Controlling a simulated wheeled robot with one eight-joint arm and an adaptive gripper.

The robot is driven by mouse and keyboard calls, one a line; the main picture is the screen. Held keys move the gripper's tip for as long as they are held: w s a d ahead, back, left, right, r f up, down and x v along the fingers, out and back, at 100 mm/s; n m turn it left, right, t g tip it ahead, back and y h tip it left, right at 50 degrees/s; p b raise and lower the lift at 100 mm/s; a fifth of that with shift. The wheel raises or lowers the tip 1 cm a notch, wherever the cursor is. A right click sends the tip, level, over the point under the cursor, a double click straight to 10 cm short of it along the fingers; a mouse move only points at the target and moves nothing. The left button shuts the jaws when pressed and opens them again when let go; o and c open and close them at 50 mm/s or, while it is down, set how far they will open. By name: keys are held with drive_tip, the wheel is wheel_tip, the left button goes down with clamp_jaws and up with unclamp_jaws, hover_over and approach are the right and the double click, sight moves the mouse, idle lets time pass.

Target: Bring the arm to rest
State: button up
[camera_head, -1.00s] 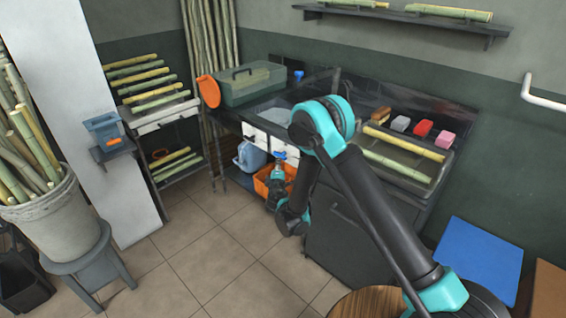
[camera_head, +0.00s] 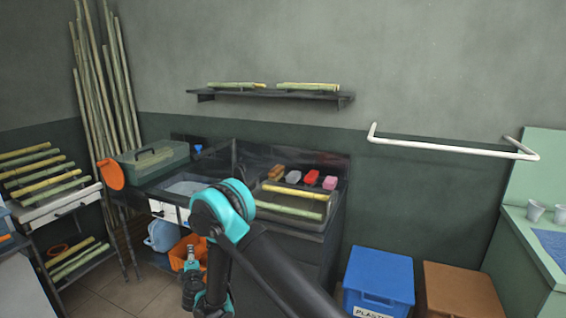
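My arm shows in the lower middle of the head view, with its dark links and teal joints folded at a raised elbow. The forearm hangs down from the elbow in front of the sink counter. My gripper (camera_head: 190,250) appears small and grey at the arm's end, in front of the orange tub. Its fingers are too small to tell whether they are open or shut. I see nothing clearly held in it.
A dark sink counter (camera_head: 306,243) carries cane pieces, sponges and a green toolbox (camera_head: 152,160). An orange tub (camera_head: 180,254) sits below. A blue bin (camera_head: 379,280) and brown box (camera_head: 461,291) stand at right. A cane rack (camera_head: 65,208) is at left.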

drive_tip(key=w+d+r+m+g+h, duration=0.1)
drive_tip(key=w+d+r+m+h, duration=0.2)
drive_tip(key=d, duration=0.6)
drive_tip(key=d+r+m+g+h, duration=0.15)
drive_tip(key=d+r, duration=0.25)
drive_tip(key=d, duration=0.4)
drive_tip(key=w+d+r+m+h, duration=0.2)
drive_tip(key=d+r+m, duration=0.2)
drive_tip(key=d, duration=0.5)
drive_tip(key=s+d+r+m+g, duration=0.2)
drive_tip(key=s+d+m, duration=0.15)
drive_tip(key=d, duration=0.85)
drive_tip(key=s+d+m+g+h, duration=0.1)
drive_tip(key=s+d+m+g, duration=0.3)
drive_tip(key=s+d, duration=0.9)
drive_tip(key=s+d+f+m+g+y, duration=0.1)
drive_tip(key=s+d+m, duration=0.1)
drive_tip(key=s, duration=0.7)
drive_tip(key=s+d+f+m+g, duration=0.1)
drive_tip(key=s+d+m, duration=0.1)
drive_tip(key=s, duration=0.7)
drive_tip(key=shift+d+f+m+y, duration=0.3)
drive_tip(key=shift+d+m+y, duration=0.05)
drive_tip(key=shift+d+m, duration=0.1)
drive_tip(key=shift+g, duration=0.25)
drive_tip(key=shift+c, duration=0.5)
